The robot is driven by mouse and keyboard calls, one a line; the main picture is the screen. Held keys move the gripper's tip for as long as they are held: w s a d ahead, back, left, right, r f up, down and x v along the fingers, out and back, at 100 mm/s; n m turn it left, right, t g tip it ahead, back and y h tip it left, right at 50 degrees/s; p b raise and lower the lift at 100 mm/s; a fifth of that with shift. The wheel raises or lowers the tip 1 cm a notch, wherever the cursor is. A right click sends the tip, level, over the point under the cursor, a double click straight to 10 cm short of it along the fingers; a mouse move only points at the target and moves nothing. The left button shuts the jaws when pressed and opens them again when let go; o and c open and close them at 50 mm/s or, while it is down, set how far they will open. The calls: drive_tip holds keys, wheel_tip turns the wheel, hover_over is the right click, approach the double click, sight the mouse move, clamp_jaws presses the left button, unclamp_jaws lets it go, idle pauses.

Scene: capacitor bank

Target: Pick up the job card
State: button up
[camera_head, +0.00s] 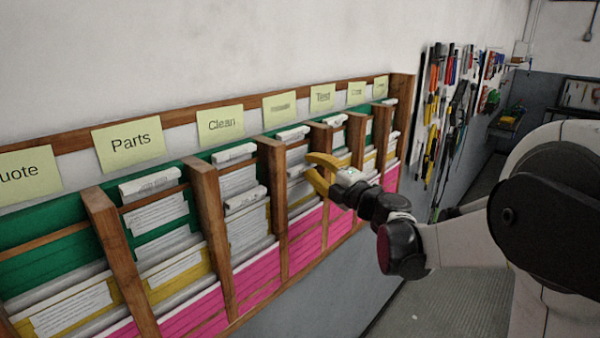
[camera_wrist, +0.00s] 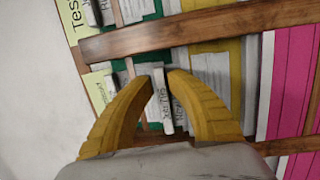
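The job cards are white printed cards standing in a wooden wall rack. One white card with printed text on its edge (camera_wrist: 161,100) shows between the fingertips of my gripper (camera_wrist: 162,76) in the wrist view. The two yellow fingers are apart, one on each side of this card. I cannot tell whether they touch it. In the head view my gripper (camera_head: 311,172) is at the rack front, near the column under a blurred label (camera_head: 279,107), left of the "Test" label (camera_head: 322,97). The fingers partly hide the cards there.
Wooden dividers (camera_head: 272,200) stand between the columns, close beside my gripper. Green, yellow and pink folders (camera_head: 258,291) fill the slots. Other labels read "Parts" (camera_head: 129,140) and "Clean" (camera_head: 221,124). A tool board (camera_head: 455,115) hangs farther right. The floor (camera_head: 410,312) below is clear.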

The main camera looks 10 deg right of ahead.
clamp_jaws()
drive_tip(key=shift+r, duration=0.1)
drive_tip(key=shift+w+r, duration=0.1)
drive_tip(key=shift+r, duration=0.2)
drive_tip(key=r, duration=0.3)
drive_tip(key=shift+d+r+b, duration=0.2)
drive_tip(key=shift+r+b, duration=0.05)
drive_tip(key=shift+b, duration=0.1)
drive_tip(key=s+d+r+b, duration=0.1)
drive_tip(key=s+d+r, duration=0.5)
drive_tip(key=d, duration=0.3)
drive_tip(key=shift+d+r, duration=0.35)
